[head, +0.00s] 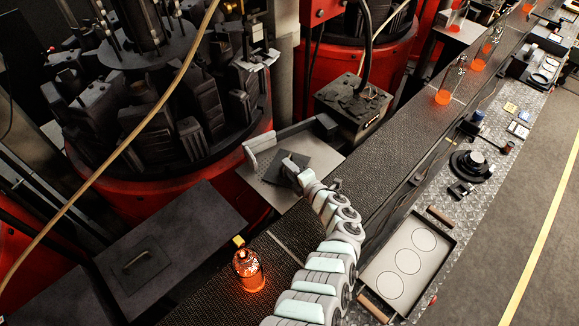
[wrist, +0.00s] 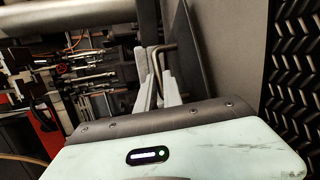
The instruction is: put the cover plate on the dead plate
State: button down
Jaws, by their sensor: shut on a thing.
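The cover plate (head: 291,162) is a dark flat square plate. In the wrist view it (wrist: 187,58) shows nearly edge-on, with a bent metal rod handle (wrist: 172,45). My gripper (head: 293,172) is shut on this handle; its pale fingers (wrist: 158,85) close around the rod in the wrist view. The dead plate (head: 264,187) is the light grey flat surface between the conveyor and the red mould machine.
The conveyor (head: 395,130) runs diagonally, with a glowing bottle (head: 249,270) near and several further up. A dark panel with a handle (head: 138,262) lies lower left. A dark box (head: 353,105) stands behind the dead plate. A tray with circles (head: 408,262) sits right of my arm.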

jog(key=shift+f, duration=0.1)
jog(key=c, duration=1.6)
grip_release()
jog(key=shift+c, duration=0.2)
jog(key=shift+o, duration=1.2)
jog(key=shift+f, duration=0.1)
jog(key=shift+p+v, duration=1.1)
jog(key=shift+v, duration=4.25)
